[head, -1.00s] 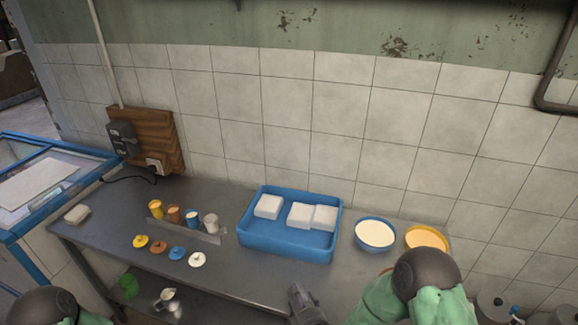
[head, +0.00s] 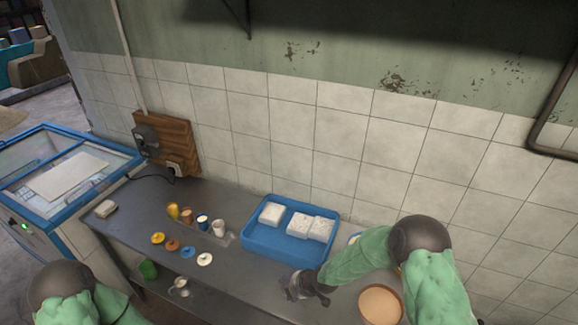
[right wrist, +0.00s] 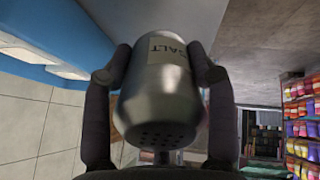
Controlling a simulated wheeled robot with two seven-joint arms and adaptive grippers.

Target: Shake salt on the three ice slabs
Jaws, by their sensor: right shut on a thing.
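Three white ice slabs lie in a blue tray (head: 275,242): a left slab (head: 271,213), a middle slab (head: 298,223) and a right slab (head: 321,229). The middle and right slabs sit close together and show dark specks. My right gripper (head: 308,284) is over the table, in front of the tray and apart from it. In the right wrist view it is shut on a metal salt shaker (right wrist: 160,95), with a finger on each side. The shaker's label and holed cap face the camera. My left gripper is out of view.
Several small cups (head: 203,222) stand left of the tray, with several round lids (head: 173,246) in front. A bowl with peach-coloured contents (head: 380,304) is at right. My right arm mostly hides another bowl behind it. A blue-framed freezer (head: 75,165) stands left.

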